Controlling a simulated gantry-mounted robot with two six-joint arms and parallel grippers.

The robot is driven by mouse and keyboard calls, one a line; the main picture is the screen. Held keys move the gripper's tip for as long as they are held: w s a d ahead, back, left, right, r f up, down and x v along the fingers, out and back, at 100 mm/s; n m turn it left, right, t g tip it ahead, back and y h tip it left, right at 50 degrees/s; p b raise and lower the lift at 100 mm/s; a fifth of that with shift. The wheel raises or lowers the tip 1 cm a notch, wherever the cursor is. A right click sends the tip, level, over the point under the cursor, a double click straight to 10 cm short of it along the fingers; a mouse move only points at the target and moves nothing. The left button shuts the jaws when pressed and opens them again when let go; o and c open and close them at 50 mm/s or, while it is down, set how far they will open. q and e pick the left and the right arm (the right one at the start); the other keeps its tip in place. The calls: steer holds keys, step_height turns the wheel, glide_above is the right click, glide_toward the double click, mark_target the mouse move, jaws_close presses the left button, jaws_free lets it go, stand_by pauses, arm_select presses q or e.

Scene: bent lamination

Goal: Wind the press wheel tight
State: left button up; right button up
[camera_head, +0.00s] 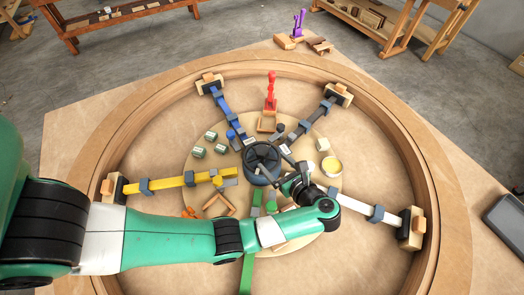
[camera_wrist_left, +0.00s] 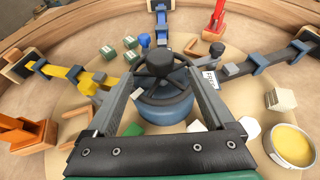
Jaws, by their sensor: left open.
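The press wheel (camera_head: 262,163) is a dark spoked handwheel with a knob, on a blue-grey hub at the centre of the round board. In the left wrist view the wheel (camera_wrist_left: 168,85) lies just beyond and between my fingers, its black knob standing up at the far side. My left gripper (camera_head: 287,172) is open over the wheel's right side, coming in from the lower right. In the left wrist view its two fingers (camera_wrist_left: 160,78) are spread wide with nothing seen gripped. Contact with the wheel cannot be told. My right gripper is not in view.
Clamp bars radiate to a curved wooden rim (camera_head: 440,190), including a yellow bar (camera_head: 175,182) and blue bar (camera_head: 222,108). Small green blocks (camera_head: 198,152), a red clamp (camera_head: 271,92) and a yellow-filled tin (camera_head: 331,166) stand around the hub. A dark tablet-like object (camera_head: 507,218) lies at right.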

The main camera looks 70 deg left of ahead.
mark_target(265, 153)
arm_select(q)
steer(key=x, duration=0.8)
steer(key=shift+s+a, duration=0.1)
steer(key=shift+a, duration=0.2)
steer(key=shift+c, duration=0.3)
